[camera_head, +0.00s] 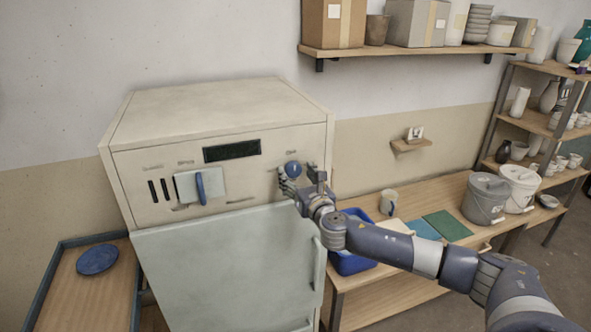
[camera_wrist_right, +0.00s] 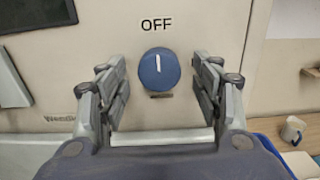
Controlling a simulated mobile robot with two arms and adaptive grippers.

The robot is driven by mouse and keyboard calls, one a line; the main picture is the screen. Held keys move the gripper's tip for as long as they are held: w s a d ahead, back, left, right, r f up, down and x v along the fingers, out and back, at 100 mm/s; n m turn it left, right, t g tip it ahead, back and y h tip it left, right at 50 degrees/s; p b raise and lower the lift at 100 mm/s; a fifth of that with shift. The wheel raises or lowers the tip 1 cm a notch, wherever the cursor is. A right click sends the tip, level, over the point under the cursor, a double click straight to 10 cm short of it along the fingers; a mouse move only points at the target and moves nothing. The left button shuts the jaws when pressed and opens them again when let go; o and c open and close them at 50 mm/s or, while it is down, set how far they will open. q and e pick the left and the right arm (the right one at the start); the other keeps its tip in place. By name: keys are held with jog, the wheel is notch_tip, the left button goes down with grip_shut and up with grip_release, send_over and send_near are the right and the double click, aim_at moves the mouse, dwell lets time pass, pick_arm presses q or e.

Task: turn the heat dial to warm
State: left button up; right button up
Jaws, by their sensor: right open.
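The heat dial (camera_head: 292,169) is a round blue knob on the upper right of the pale cabinet's front panel. In the right wrist view the dial (camera_wrist_right: 159,69) has a white mark pointing nearly straight up, at the word OFF above it. My right gripper (camera_head: 300,178) is at the panel, close to the dial. In the wrist view its fingers (camera_wrist_right: 163,80) stand open, one on each side of the dial, with a gap on both sides. No warm label is readable. My left gripper is in neither view.
The cabinet (camera_head: 230,265) also has a blue lever (camera_head: 200,188) on a pale plate and a dark display (camera_head: 232,150). A blue bin (camera_head: 350,262), a mug (camera_head: 389,202) and grey and white buckets (camera_head: 485,198) are to the right. A wooden table (camera_head: 75,300) is at left.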

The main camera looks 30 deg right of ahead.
jog(key=shift+x, duration=0.8)
jog(key=c, duration=1.1)
